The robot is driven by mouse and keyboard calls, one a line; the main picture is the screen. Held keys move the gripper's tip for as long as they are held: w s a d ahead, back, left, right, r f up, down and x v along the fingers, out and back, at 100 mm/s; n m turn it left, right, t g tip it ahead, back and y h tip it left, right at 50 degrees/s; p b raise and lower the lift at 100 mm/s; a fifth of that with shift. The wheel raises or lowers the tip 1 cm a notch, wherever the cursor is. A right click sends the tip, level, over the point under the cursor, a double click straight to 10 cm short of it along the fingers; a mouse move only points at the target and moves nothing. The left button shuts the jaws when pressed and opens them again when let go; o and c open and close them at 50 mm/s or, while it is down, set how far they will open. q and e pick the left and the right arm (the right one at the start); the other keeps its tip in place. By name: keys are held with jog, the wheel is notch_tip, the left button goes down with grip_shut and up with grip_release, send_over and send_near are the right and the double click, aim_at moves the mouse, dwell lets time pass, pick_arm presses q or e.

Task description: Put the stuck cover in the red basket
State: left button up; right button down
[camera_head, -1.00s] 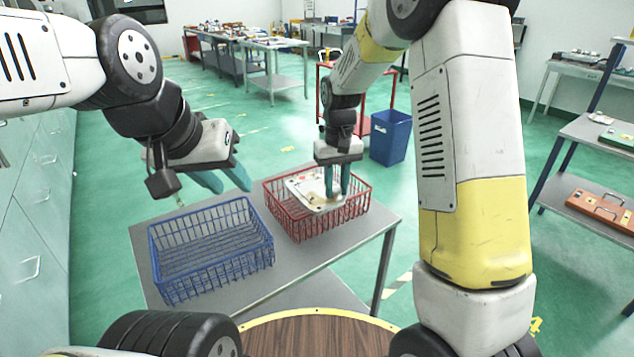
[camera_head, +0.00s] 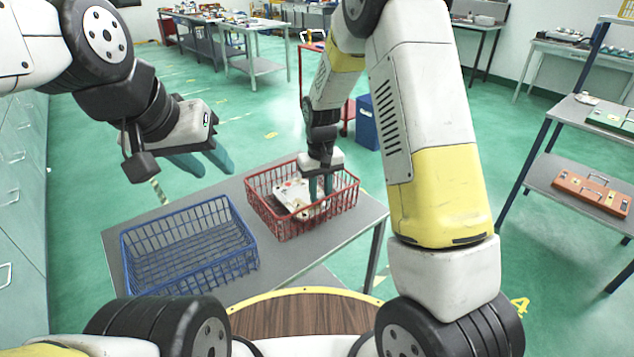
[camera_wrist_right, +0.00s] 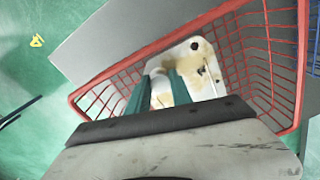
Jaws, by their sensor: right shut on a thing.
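The cover (camera_head: 291,197) is a pale, flat plate with brownish stains. It sits inside the red basket (camera_head: 338,203), below its rim and somewhat tilted. My right gripper (camera_head: 320,190) reaches down into the basket and is shut on the cover's near right part. In the right wrist view the cover (camera_wrist_right: 197,62) shows beyond the teal fingers (camera_wrist_right: 160,92), with dark holes and stains on it. Whether it touches the basket floor I cannot tell. My left gripper (camera_head: 208,163) hangs empty above the table's far left side, its two fingers apart.
An empty blue basket (camera_head: 190,243) stands left of the red one on the grey table (camera_head: 297,262). A blue bin (camera_head: 367,122) and a red cart stand behind. Shelves at right hold an orange case (camera_head: 592,192) and a green one.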

jog(key=shift+f, duration=0.6)
jog(key=shift+f, duration=0.1)
jog(key=c, duration=1.1)
grip_release()
jog(key=shift+c, duration=0.2)
notch_tip(320, 180, up, 12)
jog(key=s+d+r+m+t+y, duration=0.25)
jog(key=s+d+r, duration=0.35)
jog(key=s+r, duration=0.6)
jog(key=s+d+r+t, duration=0.3)
jog(key=s, duration=0.8)
jog(key=shift+s+d+r+t, duration=0.15)
jog(key=shift+s+t, duration=0.2)
jog(key=shift+s, duration=0.05)
